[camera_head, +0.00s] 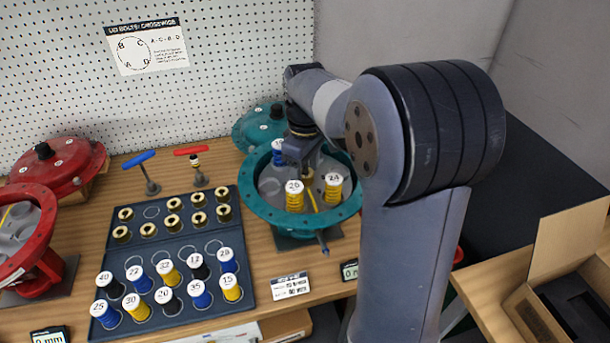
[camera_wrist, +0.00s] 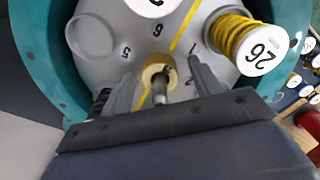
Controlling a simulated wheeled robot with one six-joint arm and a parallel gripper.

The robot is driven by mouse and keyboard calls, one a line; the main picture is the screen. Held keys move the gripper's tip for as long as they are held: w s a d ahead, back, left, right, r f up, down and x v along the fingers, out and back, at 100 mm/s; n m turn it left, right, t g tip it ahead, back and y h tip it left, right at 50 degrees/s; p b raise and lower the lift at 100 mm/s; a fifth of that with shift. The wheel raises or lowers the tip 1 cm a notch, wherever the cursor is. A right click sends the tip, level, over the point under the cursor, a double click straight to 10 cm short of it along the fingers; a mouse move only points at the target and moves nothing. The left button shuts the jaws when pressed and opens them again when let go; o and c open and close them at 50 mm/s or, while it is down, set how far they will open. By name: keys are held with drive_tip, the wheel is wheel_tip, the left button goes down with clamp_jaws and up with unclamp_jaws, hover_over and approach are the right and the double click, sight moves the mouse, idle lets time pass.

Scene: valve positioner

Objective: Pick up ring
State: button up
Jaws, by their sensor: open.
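A tan, brass-like ring (camera_wrist: 153,70) shows in the wrist view near the centre of the grey plate inside the teal housing. A metal pin stands at it, partly covering it. My gripper (camera_wrist: 163,80) is open, with one finger on each side of the pin and ring; whether either finger touches the ring I cannot tell. In the head view my gripper (camera_head: 303,156) reaches down into the teal housing (camera_head: 258,208), and the ring is not clearly visible there. Several similar brass rings (camera_head: 172,204) sit on the dark tray (camera_head: 180,262) at left.
Yellow spools, one marked 26 (camera_wrist: 238,38) and one marked 24 (camera_head: 333,188), stand in the teal housing close to my gripper. Its raised rim surrounds them. Several numbered spools fill the tray's front. A red housing (camera_head: 45,245) is at far left, a cardboard box (camera_head: 560,270) at right.

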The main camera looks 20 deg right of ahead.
drive_tip(key=shift+c, duration=0.6)
drive_tip(key=c, duration=1)
wheel_tip(320, 180, up, 10)
drive_tip(key=shift+r, duration=0.1)
drive_tip(key=shift+f, duration=0.5)
